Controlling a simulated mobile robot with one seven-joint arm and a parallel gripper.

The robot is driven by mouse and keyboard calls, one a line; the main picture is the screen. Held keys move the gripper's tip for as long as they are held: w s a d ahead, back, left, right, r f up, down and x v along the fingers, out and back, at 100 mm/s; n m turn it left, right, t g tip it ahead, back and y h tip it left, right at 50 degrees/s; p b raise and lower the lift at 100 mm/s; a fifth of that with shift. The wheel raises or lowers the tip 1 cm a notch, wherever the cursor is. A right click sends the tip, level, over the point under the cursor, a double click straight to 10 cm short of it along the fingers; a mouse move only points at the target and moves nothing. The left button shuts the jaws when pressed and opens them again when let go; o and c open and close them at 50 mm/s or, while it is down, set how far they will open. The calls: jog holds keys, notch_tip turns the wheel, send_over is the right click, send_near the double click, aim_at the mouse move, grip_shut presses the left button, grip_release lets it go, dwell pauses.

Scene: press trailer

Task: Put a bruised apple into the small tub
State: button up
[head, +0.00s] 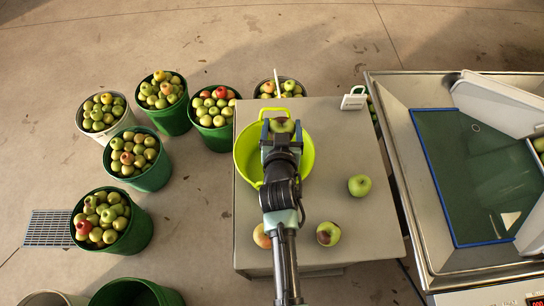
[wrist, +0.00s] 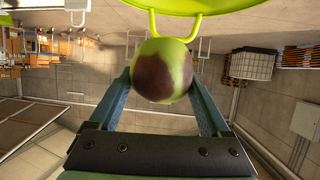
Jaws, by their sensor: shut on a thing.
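In the wrist view my gripper (wrist: 162,92) is shut on a green apple with a large brown bruise (wrist: 163,72). In the head view my gripper (head: 281,138) is over the yellow-green tub (head: 245,160), and the held apple (head: 282,125) shows between its fingertips. The tub stands on the grey table and part of its rim and handle (wrist: 160,12) shows at the top of the wrist view. My arm hides part of the tub's inside. A green apple (head: 359,186), a bruised apple (head: 328,234) and a partly hidden apple (head: 261,237) lie on the table.
The grey table (head: 345,140) has free room right of the tub. A metal basin (head: 400,100) is at the right.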

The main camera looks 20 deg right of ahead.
jog(key=shift+f+b, duration=1.25)
jog(key=shift+f, duration=0.65)
jog(key=o, duration=1.3)
jog(key=b+v, duration=0.1)
jog(key=v, duration=1.2)
